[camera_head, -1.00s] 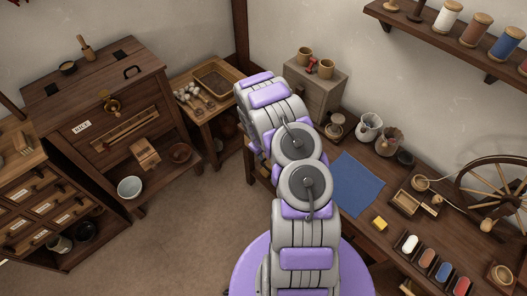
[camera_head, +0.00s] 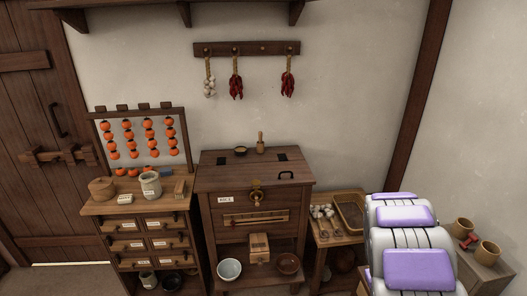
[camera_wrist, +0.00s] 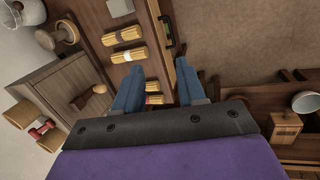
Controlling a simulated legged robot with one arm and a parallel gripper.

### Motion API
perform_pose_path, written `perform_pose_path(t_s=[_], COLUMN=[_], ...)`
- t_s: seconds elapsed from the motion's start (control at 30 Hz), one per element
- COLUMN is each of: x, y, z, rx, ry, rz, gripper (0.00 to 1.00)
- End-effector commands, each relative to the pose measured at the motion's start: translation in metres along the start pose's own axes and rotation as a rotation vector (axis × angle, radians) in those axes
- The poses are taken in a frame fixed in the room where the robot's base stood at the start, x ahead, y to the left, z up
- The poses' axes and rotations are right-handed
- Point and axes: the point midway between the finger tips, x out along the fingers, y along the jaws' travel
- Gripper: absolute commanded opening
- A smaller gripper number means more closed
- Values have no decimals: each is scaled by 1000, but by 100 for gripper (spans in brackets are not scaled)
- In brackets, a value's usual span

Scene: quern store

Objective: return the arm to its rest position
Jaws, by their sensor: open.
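My arm (camera_head: 415,255), in grey and purple segments, rises at the lower right of the head view. Its lower part is cut off by the picture's bottom edge. My gripper (camera_wrist: 157,82) shows in the wrist view as two blue fingers set well apart, open, with nothing held between them. The gripper itself is not seen in the head view. Below the fingers, in the wrist view, are brown wood and pale-and-yellow bundles (camera_wrist: 127,54); I cannot tell the distance to them.
A wooden cabinet (camera_head: 253,200) and a drawer chest (camera_head: 125,235) stand along the wall. A low side table (camera_head: 335,238) is just left of my arm. Two cups (camera_head: 488,252) sit on a stand at right. A white bowl (camera_wrist: 306,102) shows in the wrist view.

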Motion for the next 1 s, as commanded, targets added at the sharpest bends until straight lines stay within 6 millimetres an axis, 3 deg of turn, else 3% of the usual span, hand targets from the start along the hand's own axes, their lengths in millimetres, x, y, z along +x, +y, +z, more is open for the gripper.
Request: perform_pose_path(t_s=[0.03,0.2,0.5,0.73,1.0], x=[-20,-72,-151,-196,-231], y=[-3,-20,-62,-99,-142], z=[5,33,96,153,230], rx=[10,41,70,68,28], ry=[5,-8,-26,-34,-53], rz=[2,-12,-62,-119,-191], gripper=[40,40,40,40,40])
